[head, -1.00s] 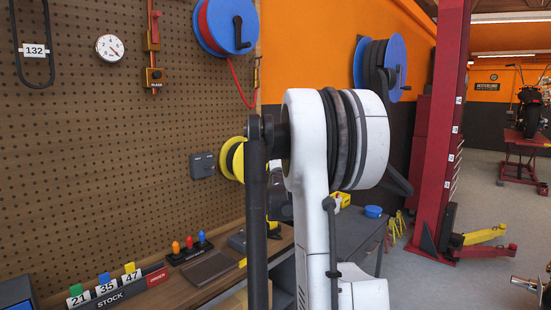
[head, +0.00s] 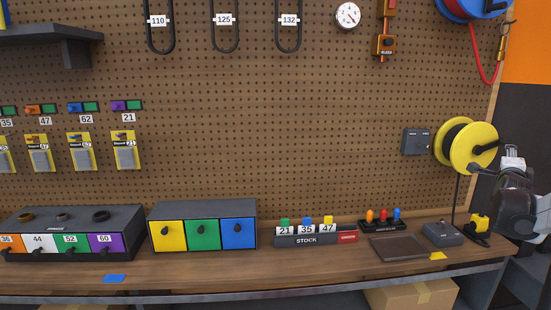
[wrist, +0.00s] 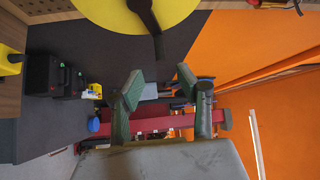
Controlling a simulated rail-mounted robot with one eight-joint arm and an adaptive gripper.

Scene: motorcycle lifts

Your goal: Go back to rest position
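My gripper (wrist: 160,88) shows in the wrist view with its two green-grey fingers spread apart and nothing between them. It is clear of any surface there, with a grey panel and an orange wall beyond. In the head view the dark end of my arm (head: 515,198) is at the right edge, in front of the bench's right end and just right of the yellow cable reel (head: 473,145). The fingers are hard to make out in that view, and the rest of the arm is out of the picture.
The wooden bench (head: 200,280) carries a drawer box (head: 203,215), a stock rack (head: 306,240), a dark tray (head: 399,247) and a grey box (head: 442,233). A pegboard (head: 330,120) rises behind it. A cardboard box (head: 412,294) is below. The bench's front strip is mostly clear.

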